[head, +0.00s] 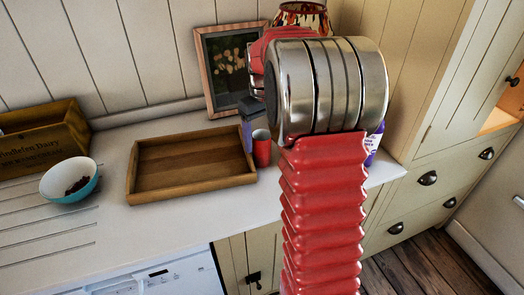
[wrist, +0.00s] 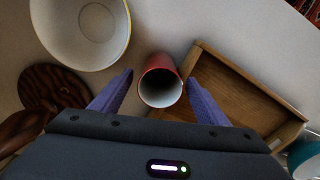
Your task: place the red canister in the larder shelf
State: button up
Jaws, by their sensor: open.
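The red canister (head: 262,150) stands on the white counter just right of the wooden tray. In the wrist view the red canister (wrist: 160,72) shows a pale round end and lies between the two purple fingers. My gripper (wrist: 159,82) is open, with a finger on either side of the canister; I cannot tell whether either touches it. A lit, open shelf space (head: 496,122), which may be the larder shelf, shows at the right edge.
The wooden tray (head: 133,180) is empty, close beside the canister. A blue bowl (head: 70,188) with dark contents and a wooden crate (head: 75,135) stand at left. A framed picture (head: 205,70) leans behind. A purple bottle (head: 374,143) is partly behind my arm. A pale dish (wrist: 50,35) is near my gripper.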

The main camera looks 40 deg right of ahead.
jog(key=shift+c, duration=0.5)
jog(key=c, duration=1.6)
jog(key=shift+r, duration=5.05)
